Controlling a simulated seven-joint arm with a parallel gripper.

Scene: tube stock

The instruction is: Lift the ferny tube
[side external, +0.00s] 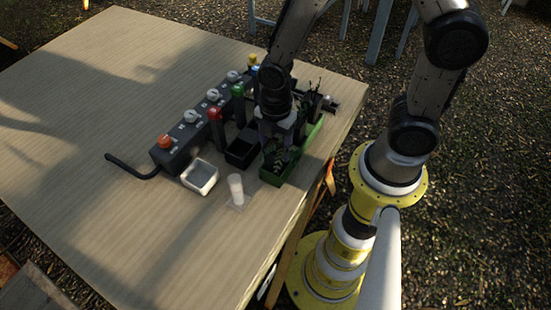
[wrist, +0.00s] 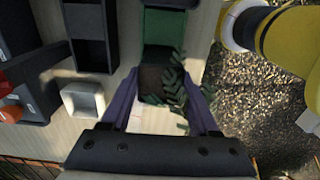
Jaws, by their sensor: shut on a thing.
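The ferny tube is a dark brown, square-mouthed tube (wrist: 152,80) with green fern fronds (wrist: 184,98) spilling out to the right in the wrist view. My gripper (wrist: 160,76) has purple fingers on either side of the tube and is shut on it. In the side external view my gripper (side external: 282,122) points down over the green tray (side external: 271,180), and fronds (side external: 276,154) show just below it. The green tray (wrist: 165,27) also shows behind the tube in the wrist view. I cannot tell whether the tube's base is clear of the tray.
A black tray (side external: 240,155) is beside the green tray. A white square dish (side external: 200,178) and a translucent cup (side external: 236,188) stand near it. A grey control box (side external: 173,152) with coloured knobs runs behind, with a black cable (side external: 135,172). The left of the table is clear.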

